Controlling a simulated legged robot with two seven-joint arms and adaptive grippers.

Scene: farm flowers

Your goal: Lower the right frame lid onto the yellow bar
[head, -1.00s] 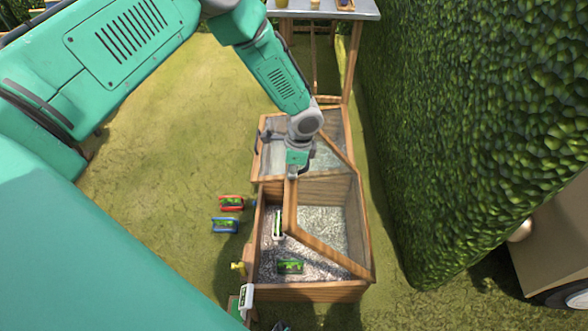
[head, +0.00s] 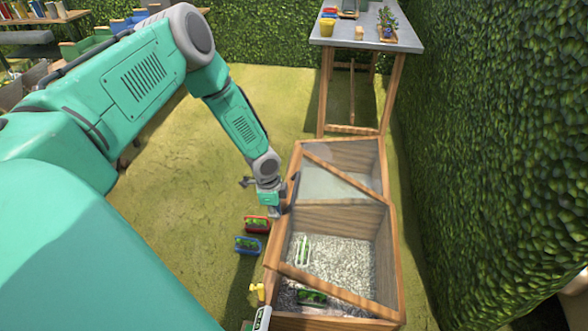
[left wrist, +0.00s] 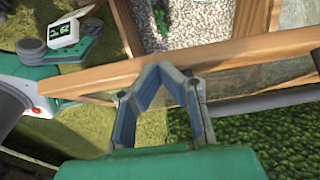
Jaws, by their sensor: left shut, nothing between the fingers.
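The wooden planter frame (head: 389,262) stands right of centre in the head view. A slanted wooden rail (head: 335,290) crosses its near section and looks like part of the right lid; I cannot tell how far it is raised. A small yellow piece (head: 258,291) sits outside the near left corner; I cannot tell whether it is the yellow bar. My left gripper (head: 274,211) is by the frame's left wall. In the left wrist view its fingers (left wrist: 161,68) are shut and empty, close to a wooden beam (left wrist: 240,57); contact is unclear. My right gripper is out of view.
Gravel and a white-edged plant tray (head: 303,250) lie inside the near section. A red planter (head: 257,225) and a blue planter (head: 247,245) stand left of the frame. A metal-topped table (head: 370,35) stands behind; a hedge (head: 500,150) closes the right. Grass lies open left.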

